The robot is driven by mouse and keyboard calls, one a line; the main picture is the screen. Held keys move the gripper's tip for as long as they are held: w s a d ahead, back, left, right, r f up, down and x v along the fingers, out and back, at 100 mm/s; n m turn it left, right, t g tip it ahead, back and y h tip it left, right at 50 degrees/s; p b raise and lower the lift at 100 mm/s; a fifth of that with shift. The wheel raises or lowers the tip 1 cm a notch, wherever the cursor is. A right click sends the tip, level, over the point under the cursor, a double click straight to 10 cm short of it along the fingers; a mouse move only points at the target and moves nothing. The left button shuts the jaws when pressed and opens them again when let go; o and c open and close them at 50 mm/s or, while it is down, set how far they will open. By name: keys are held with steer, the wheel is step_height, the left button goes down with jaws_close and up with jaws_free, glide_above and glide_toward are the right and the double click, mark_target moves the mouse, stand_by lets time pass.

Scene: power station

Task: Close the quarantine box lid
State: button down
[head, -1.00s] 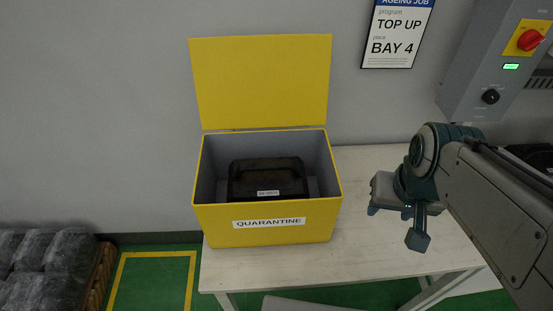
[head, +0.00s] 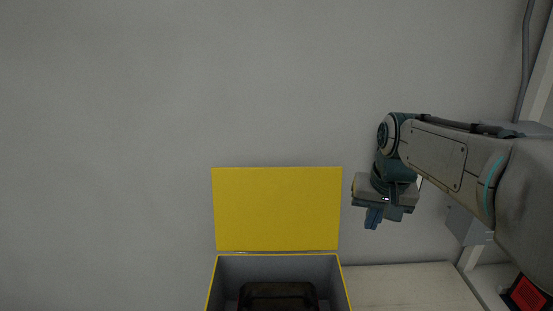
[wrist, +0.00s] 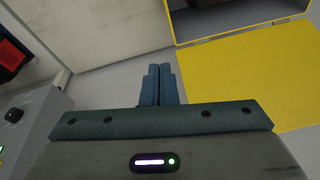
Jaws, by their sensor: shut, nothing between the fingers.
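The yellow quarantine box (head: 212,290) stands on the table at the bottom of the head view, its front cut off by the frame. Its yellow lid (head: 277,209) stands open and upright at the back edge, close to the wall. A dark case (head: 278,295) with a handle lies inside the box. My gripper (head: 372,218) is shut and empty, to the right of the lid and apart from it, at about the lid's height in the picture. In the wrist view the shut fingers (wrist: 158,84) point beside the lid (wrist: 255,85), with a gap between them.
The pale tabletop (head: 410,285) to the right of the box is clear. A grey wall (head: 120,130) stands behind. A grey control box (head: 465,225) is on the right, and a red part (head: 530,292) shows at the lower right.

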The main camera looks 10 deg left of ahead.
steer(key=shift+n, duration=0.7)
steer(key=w+a+r+p, duration=0.1)
steer(key=w+a+r, duration=0.1)
steer(key=w+a, duration=0.2)
steer(key=w+a+r+p, duration=0.2)
steer(key=w+a+r, duration=0.1)
steer(key=w+a, duration=0.2)
steer(key=w+a+r+p, duration=0.1)
steer(key=w+a+r, duration=0.2)
steer(key=a, duration=0.5)
steer(key=shift+w+a+r+p, duration=0.15)
steer(key=shift+w+p, duration=0.05)
steer(key=shift+w, duration=0.15)
steer(key=shift+w+a+r+p, duration=0.1)
steer(key=shift+w+a+p, duration=0.1)
steer(key=shift+w, duration=0.15)
steer(key=w+a+p, duration=0.1)
steer(key=a+p, duration=0.1)
steer(key=a, duration=0.7)
step_height(320, 180, down, 9)
steer(key=w+n, duration=0.1)
steer(key=w, duration=0.2)
steer(key=shift+a+t, duration=0.3)
steer(key=shift+a, duration=0.1)
steer(key=shift+s+r, duration=0.1)
steer(key=shift+s, duration=0.05)
